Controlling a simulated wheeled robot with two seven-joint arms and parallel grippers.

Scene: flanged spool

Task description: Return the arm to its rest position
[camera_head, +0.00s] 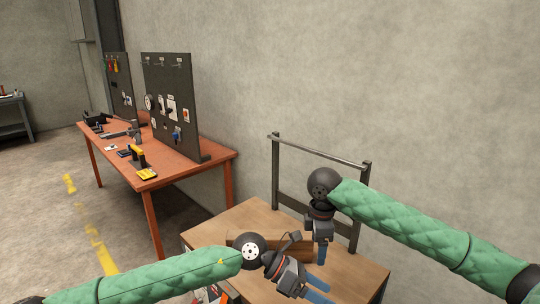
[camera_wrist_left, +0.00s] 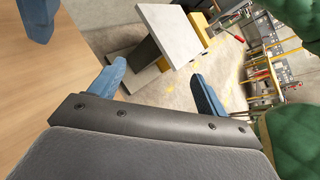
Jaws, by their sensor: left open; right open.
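My left arm in its green sleeve comes in from the lower left. Its gripper (camera_head: 316,289) is over the front of the wooden table, with blue fingers pointing to the lower right. In the left wrist view its two blue fingers (camera_wrist_left: 160,84) stand wide apart with nothing between them. My right arm comes in from the right. Its gripper (camera_head: 321,254) points down over the table, and I see no object held in it. A brown wooden piece (camera_head: 298,246) lies on the table behind the left gripper, partly hidden by both grippers; its full shape cannot be told.
The wooden table (camera_head: 352,283) has a dark metal frame (camera_head: 320,154) at its back, against the wall. An orange workbench (camera_head: 205,167) with tools and a dark pegboard (camera_head: 168,105) stands at the left. Open floor lies between, with a yellow line (camera_head: 97,247).

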